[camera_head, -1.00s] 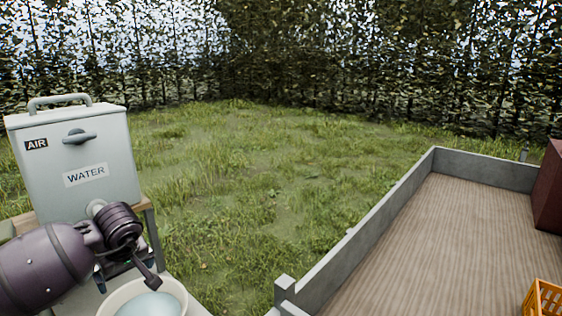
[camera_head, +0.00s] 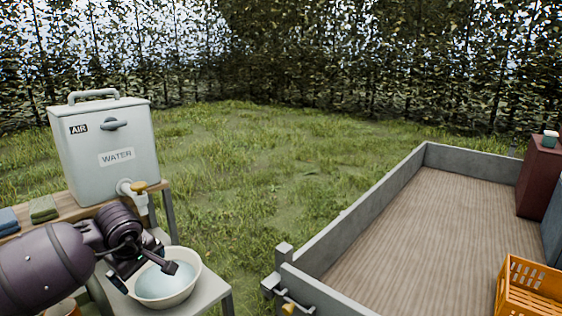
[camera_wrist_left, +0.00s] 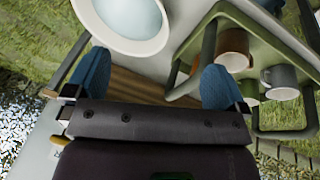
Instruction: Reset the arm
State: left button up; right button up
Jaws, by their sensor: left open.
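My left gripper (camera_head: 146,276) is open and empty, in front of the bowl in the head view. Its two blue-padded fingers stand wide apart in the left wrist view (camera_wrist_left: 156,86). No right gripper shows in either view.
A white bowl of water (camera_head: 193,288) sits on a grey stand below the tap (camera_head: 139,188) of the water dispenser (camera_head: 103,155). Folded cloths (camera_head: 43,209) lie left. A rack (camera_wrist_left: 195,50) with several mugs shows in the left wrist view. A walled trailer bed (camera_head: 410,240) holds an orange crate (camera_head: 528,288).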

pick_arm(q)
jog(key=s+d+r+n+t+h, duration=0.1)
jog(key=d+r+n+t+h, duration=0.2)
jog(key=d+r+n+h, duration=0.5)
jog(key=s+d+r+n+t+h, duration=0.1)
jog(key=d+r+n+t+h, duration=0.2)
jog(key=d+n+h, duration=0.8)
jog(key=s+a+f+n+t+y, duration=0.1)
jog(key=a+f+n+t+y, duration=0.45)
jog(key=n, duration=0.95)
jog(key=s+a+f+n+t+y, duration=0.3)
jog(key=f+n+y, duration=0.45)
jog(key=n, duration=0.65)
jog(key=s+a+f+n+g+y, duration=0.2)
jog(key=s+f+n, duration=0.3)
jog(key=s+f, duration=0.6)
jog(key=s+a+f+n+g+y, duration=0.2)
jog(key=s+a+f+n+g, duration=0.2)
jog(key=s+f, duration=0.7)
jog(key=shift+a+n+g+y, duration=0.15)
jog(key=shift+n+g+y, duration=0.3)
jog(key=shift+n, duration=0.45)
